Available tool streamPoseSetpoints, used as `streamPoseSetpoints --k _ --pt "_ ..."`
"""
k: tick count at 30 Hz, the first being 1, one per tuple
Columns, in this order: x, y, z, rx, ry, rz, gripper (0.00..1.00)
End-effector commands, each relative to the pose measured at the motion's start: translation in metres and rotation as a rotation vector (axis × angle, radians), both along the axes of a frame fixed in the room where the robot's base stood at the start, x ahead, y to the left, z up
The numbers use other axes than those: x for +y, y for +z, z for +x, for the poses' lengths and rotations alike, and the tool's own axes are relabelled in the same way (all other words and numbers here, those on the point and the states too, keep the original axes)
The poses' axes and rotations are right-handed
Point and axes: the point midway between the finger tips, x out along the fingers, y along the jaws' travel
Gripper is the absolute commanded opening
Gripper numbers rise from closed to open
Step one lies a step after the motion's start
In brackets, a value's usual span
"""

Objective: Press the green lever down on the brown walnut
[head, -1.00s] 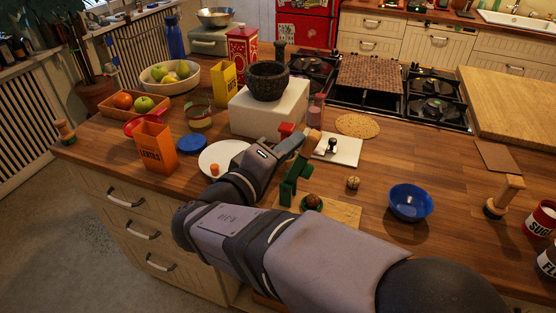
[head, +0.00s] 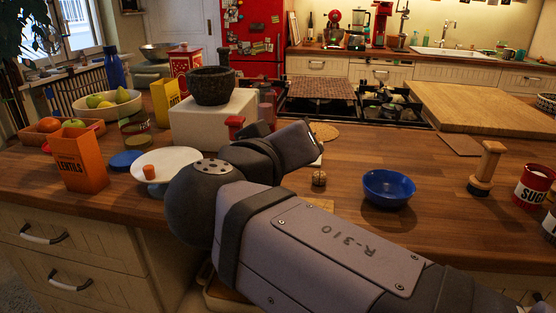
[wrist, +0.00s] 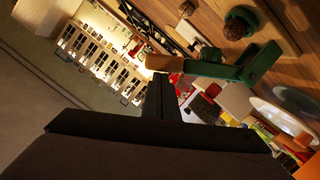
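In the wrist view the green lever (wrist: 213,70) runs from its green post (wrist: 262,62) to a wooden handle end (wrist: 164,62). The brown walnut (wrist: 239,24) sits in a green cup beside the post, and the lever stands apart from it in this view. My gripper (wrist: 162,78) points at the handle end with its dark fingers together. Its tips are right by the handle; I cannot tell if they touch. In the head view my arm hides the lever, the walnut in the cup and the fingertips.
A loose lighter walnut (head: 319,178) and a blue bowl (head: 389,188) lie right of my arm. A white plate (head: 176,160), orange lentils box (head: 80,160) and a white block (head: 210,122) with a dark mortar (head: 212,87) stand left and behind.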

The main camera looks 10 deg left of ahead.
Motion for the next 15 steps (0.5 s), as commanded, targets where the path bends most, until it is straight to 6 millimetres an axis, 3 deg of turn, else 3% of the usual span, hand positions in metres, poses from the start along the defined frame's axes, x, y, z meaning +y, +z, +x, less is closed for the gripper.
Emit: streamPoseSetpoints --k 1,3,15 --pt "-0.004 -0.012 0.000 -0.002 -0.002 0.032 0.00" --pt "-0.008 -0.015 0.000 0.000 -0.003 0.068 0.00" --pt "-0.018 -0.024 0.000 0.001 -0.001 0.196 0.00"
